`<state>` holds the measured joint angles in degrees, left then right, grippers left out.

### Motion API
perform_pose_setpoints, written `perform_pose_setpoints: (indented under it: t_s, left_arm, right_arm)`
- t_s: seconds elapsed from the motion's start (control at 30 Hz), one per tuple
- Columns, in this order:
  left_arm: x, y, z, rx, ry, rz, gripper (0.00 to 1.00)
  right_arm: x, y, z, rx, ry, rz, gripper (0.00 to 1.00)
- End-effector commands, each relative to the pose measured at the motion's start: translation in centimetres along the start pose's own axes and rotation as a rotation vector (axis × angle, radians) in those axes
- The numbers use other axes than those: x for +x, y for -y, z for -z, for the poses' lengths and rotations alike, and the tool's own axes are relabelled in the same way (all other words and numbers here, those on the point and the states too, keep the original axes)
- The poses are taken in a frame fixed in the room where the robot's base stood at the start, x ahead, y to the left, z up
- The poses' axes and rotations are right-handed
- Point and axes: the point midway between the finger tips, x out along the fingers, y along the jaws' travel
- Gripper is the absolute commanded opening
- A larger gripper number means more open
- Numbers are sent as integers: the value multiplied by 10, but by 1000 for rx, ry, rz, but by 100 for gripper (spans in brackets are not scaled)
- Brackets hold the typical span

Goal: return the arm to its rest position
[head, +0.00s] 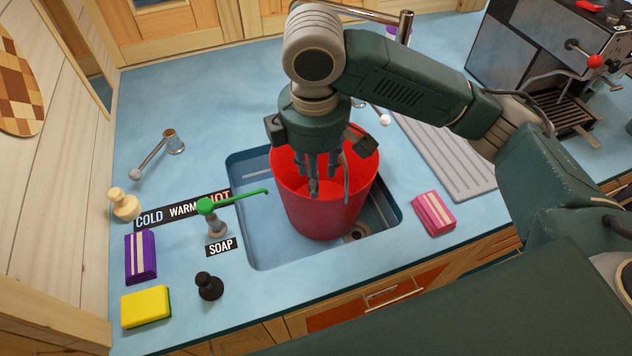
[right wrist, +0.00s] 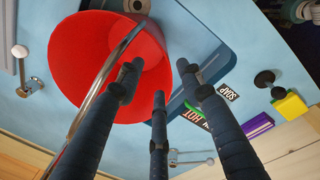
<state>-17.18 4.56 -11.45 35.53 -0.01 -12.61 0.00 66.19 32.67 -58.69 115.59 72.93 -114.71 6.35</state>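My right gripper (head: 318,180) comes in from the right and hangs, pointing down, over the mouth of a red bucket (head: 318,219). Its three fingers are apart with nothing between them, as the right wrist view (right wrist: 163,88) also shows. The bucket stands upright in the sink (head: 255,235). My left gripper is not in view.
A soap pump (head: 213,220) with a green spout, a yellow sponge (head: 146,307), a purple cloth (head: 140,257) and a black knob (head: 209,286) sit left of the sink. A pink cloth (head: 433,213), a ridged drainer (head: 445,155) and a coffee machine (head: 535,60) are to the right.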

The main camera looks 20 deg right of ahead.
Motion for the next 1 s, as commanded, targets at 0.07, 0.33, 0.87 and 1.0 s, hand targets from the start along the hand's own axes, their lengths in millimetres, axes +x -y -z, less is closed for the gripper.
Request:
perform_pose_setpoints:
  t_s: [0.07, 0.33, 0.87, 1.0]
  left_arm:
    - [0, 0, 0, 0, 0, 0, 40]
    - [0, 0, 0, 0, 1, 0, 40]
    - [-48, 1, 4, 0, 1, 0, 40]
    - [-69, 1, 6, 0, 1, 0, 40]
  right_arm:
    - [-3, 0, 0, 0, 0, -1, 37]
    - [-4, 0, 0, 0, 0, -1, 37]
    - [-52, -5, 0, 0, 0, -1, 37]
    - [-73, -6, 0, 0, 0, -1, 37]
